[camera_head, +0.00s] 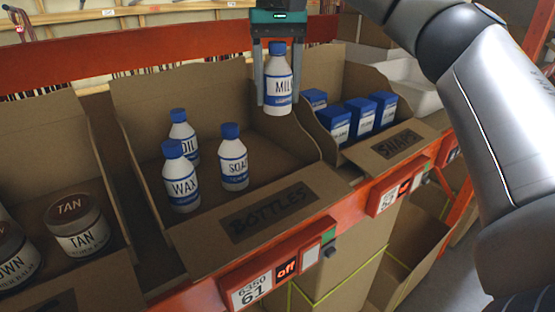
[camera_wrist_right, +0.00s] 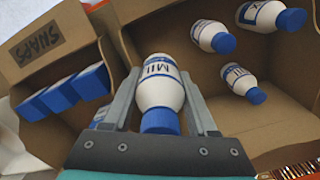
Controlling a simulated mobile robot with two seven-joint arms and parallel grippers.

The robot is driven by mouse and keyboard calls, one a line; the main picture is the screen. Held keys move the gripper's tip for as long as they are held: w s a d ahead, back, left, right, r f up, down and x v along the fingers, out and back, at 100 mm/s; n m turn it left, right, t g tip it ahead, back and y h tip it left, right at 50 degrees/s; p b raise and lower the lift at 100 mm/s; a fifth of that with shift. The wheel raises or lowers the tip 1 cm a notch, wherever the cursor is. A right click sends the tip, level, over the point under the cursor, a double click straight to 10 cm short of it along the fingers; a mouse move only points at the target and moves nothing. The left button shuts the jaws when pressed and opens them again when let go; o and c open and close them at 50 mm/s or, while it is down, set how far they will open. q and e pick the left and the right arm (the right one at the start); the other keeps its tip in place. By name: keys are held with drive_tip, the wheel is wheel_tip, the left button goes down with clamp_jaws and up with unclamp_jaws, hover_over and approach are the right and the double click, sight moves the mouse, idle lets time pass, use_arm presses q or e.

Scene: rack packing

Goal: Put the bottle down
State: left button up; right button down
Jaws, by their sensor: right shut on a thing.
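My right gripper (camera_head: 278,95) is shut on a white bottle with a blue cap, labelled "MIL..." (camera_head: 279,82). It holds the bottle upright in the air over the right side of the cardboard bin marked "BOTTLES" (camera_head: 270,211). In the right wrist view the held bottle (camera_wrist_right: 161,90) sits between the two fingers (camera_wrist_right: 160,100). My left gripper does not show.
Right of it is a bin marked "SNAPS" (camera_head: 397,145) with several blue boxes (camera_head: 361,117). On the left a bin holds "TAN" (camera_head: 76,227) and "BROWN" (camera_head: 15,258) jars. An orange shelf rail (camera_head: 350,209) runs along the front. The bin's right and back floor looks clear.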

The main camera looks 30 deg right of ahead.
wheel_tip(320, 180, down, 7)
drive_tip(key=shift+r+b, duration=0.1)
drive_tip(key=shift+b, duration=0.85)
drive_tip(key=shift+f, duration=2.2)
drive_tip(key=shift+f, duration=0.15)
drive_tip(key=shift+c, duration=2.3)
unclamp_jaws()
